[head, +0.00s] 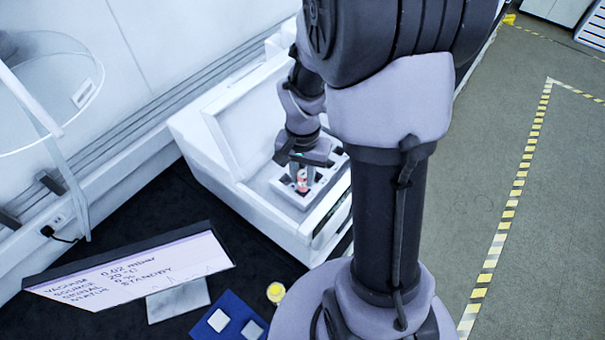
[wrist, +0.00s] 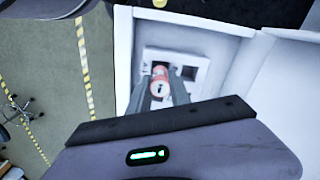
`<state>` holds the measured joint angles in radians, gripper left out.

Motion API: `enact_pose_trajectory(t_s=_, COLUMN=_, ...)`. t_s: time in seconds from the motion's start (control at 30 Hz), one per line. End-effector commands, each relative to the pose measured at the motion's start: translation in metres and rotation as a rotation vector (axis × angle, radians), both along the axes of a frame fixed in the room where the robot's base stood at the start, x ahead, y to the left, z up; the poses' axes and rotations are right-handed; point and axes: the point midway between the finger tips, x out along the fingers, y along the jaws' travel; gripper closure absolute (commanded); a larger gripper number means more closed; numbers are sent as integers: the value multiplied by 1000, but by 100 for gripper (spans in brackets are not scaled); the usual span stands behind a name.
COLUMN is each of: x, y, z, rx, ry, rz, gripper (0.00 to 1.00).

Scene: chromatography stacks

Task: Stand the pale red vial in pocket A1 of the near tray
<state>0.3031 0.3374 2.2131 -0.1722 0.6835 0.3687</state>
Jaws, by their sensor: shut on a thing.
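My gripper (wrist: 161,90) is shut on the pale red vial (wrist: 159,82), which sits between its two fingers in the wrist view. In the head view the vial (head: 302,180) shows as a small red and white shape below my gripper (head: 301,168), over the tray. The near tray (head: 318,190) is a pale block with dark square pockets, set inside a white instrument. In the wrist view the tray (wrist: 203,64) lies around and behind the vial, with some pockets showing to the right. The vial overlaps a pocket in that view; I cannot tell whether its base is inside it. Pocket labels are not readable.
The white instrument housing (head: 215,150) has raised walls around the tray. A tilted monitor (head: 135,268), a blue mat (head: 226,318) with white pieces and a yellow-topped vial (head: 275,293) lie on the dark bench at lower left. Open floor is at right.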

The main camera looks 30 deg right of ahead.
Motion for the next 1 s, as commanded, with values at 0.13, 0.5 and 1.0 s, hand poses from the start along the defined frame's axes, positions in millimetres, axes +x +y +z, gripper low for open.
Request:
enact_pose_trajectory(t_s=0.13, x=-2, y=1, z=0, rx=0, ry=0, rz=0, gripper=100)
enact_pose_trajectory(t_s=0.5, x=-1, y=1, z=-10, rx=0, ry=0, rz=0, gripper=100)
enact_pose_trajectory(t_s=1.0, x=0, y=0, z=-27, rx=0, ry=0, rz=0, gripper=100)
